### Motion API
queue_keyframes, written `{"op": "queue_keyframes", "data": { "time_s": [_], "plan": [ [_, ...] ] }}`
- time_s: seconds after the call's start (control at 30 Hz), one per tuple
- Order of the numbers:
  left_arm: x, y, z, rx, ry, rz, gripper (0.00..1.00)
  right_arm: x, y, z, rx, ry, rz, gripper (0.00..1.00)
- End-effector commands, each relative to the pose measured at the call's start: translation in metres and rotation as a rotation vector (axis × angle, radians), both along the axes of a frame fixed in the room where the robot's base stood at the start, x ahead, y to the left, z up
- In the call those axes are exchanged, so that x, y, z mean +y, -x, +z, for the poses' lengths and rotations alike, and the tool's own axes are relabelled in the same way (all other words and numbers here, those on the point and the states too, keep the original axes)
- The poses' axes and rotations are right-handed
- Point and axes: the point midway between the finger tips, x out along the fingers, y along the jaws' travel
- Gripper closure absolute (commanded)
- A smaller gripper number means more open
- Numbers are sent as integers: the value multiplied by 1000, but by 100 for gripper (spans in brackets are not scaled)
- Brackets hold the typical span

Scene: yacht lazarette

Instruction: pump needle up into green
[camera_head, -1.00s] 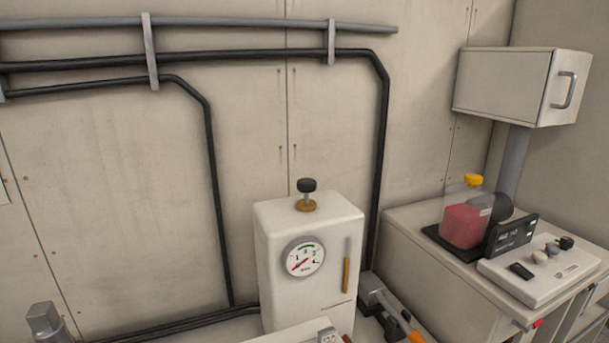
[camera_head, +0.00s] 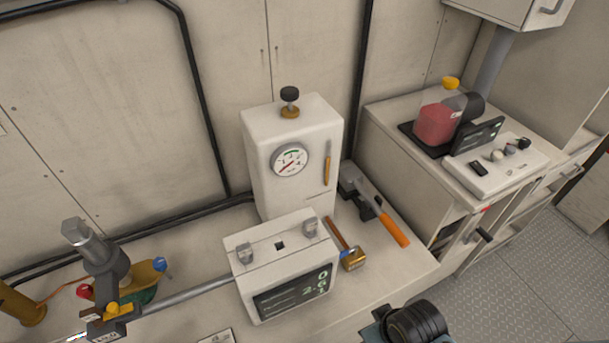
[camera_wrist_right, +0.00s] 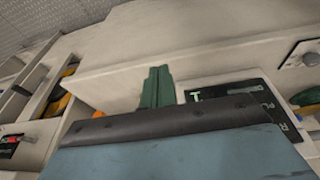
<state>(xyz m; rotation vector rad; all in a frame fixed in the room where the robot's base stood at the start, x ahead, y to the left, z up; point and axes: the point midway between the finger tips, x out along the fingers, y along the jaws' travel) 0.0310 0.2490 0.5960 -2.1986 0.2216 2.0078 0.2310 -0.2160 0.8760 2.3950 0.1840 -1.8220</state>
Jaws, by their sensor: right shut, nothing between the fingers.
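The white pump housing (camera_head: 290,205) stands against the wall in the head view, with a black knob (camera_head: 289,94) on a brass collar on top. Its round gauge (camera_head: 289,160) has a green arc at the upper edge. The red needle points to the lower left, outside the green. Right of the housing, an orange-handled lever (camera_head: 393,231) slants from a grey and black fitting (camera_head: 354,188). My right wrist shows at the bottom edge of the head view, fingers hidden. In the wrist view my right gripper (camera_wrist_right: 157,88) is shut and empty. My left gripper is not visible.
A white display box (camera_head: 283,262) stands in front of the pump, with a brass-headed mallet (camera_head: 352,260) at its right. A grey fixture with coloured knobs (camera_head: 104,262) stands at left. A red container (camera_head: 436,123) and control panel (camera_head: 495,163) occupy the right cabinet.

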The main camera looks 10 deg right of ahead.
Motion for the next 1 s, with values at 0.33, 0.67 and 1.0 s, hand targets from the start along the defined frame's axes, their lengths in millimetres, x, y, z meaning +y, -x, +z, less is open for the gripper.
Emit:
{"op": "queue_keyframes", "data": {
  "time_s": [0.33, 0.67, 1.0],
  "plan": [
    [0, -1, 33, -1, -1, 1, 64, 9, -75, 163, -256, -51, -13, 100],
    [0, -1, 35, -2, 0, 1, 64, 30, -208, 265, -641, -146, -12, 100],
    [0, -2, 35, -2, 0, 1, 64, 53, -310, 395, -1012, -247, 6, 100]
  ]
}}
